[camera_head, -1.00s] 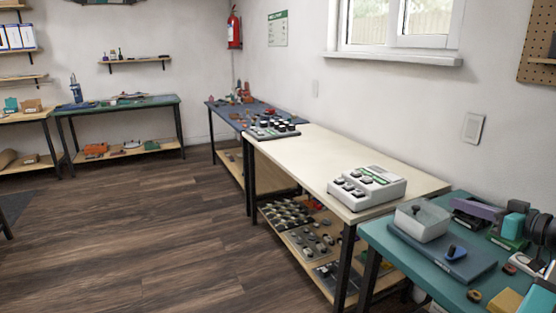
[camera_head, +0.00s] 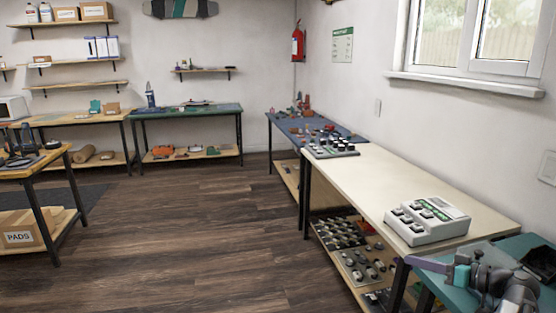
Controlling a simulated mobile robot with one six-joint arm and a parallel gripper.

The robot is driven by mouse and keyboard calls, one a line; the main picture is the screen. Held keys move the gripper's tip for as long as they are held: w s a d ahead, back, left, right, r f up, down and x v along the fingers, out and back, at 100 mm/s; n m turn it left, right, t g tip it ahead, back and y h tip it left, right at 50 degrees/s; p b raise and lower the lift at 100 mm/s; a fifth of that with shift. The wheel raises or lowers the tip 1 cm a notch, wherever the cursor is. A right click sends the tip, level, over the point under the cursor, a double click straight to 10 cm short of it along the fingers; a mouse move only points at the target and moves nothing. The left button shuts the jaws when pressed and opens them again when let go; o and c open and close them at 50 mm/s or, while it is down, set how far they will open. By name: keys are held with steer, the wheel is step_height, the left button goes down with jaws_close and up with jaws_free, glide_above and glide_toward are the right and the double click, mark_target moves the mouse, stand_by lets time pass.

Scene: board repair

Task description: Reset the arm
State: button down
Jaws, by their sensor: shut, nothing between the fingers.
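My arm shows at the lower right, with dark grey links and a teal wrist part. My gripper (camera_head: 412,261), with purple fingers, points left at the end of it. The gripper is shut and empty. It appears in front of the near end of the cream workbench (camera_head: 375,185) and the teal bench (camera_head: 535,246). My arm covers much of the teal bench. The gripper's height above the benches is hard to tell.
A white device with switches (camera_head: 427,220) sits on the cream workbench near the gripper. Switch trays lie on the shelf below. A blue bench (camera_head: 290,125) adjoins behind. A wooden bench with a PADS box (camera_head: 19,237) stands left. The dark wooden floor (camera_head: 190,230) between is clear.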

steer(key=w+a+f+g+y+p, duration=0.1)
steer(key=w+a+f+g+p, duration=0.15)
steer(key=a+f, duration=0.65)
steer(key=s+a+f+g+p, duration=0.3)
steer(key=s+a+f+g, duration=0.15)
steer(key=a+f, duration=0.6)
steer(key=s+a+f+g+p, duration=0.2)
steer(key=s+a+f+g, duration=0.3)
steer(key=a+f, duration=0.55)
steer(key=s+a+f+g+h+p, duration=0.25)
steer(key=s+f, duration=0.25)
steer(key=s, duration=0.4)
steer(key=s+a+f+g+h+p, duration=0.1)
steer(key=s+a+f+g+h, duration=0.2)
steer(key=s, duration=0.6)
steer(key=s+d+f+m+h, duration=0.3)
steer(key=s+d+f+h, duration=0.2)
steer(key=d, duration=0.4)
steer(key=shift+s+d+f, duration=0.35)
steer(key=shift+s+f, duration=0.05)
steer(key=shift+f, duration=0.15)
steer(key=shift+t, duration=0.25)
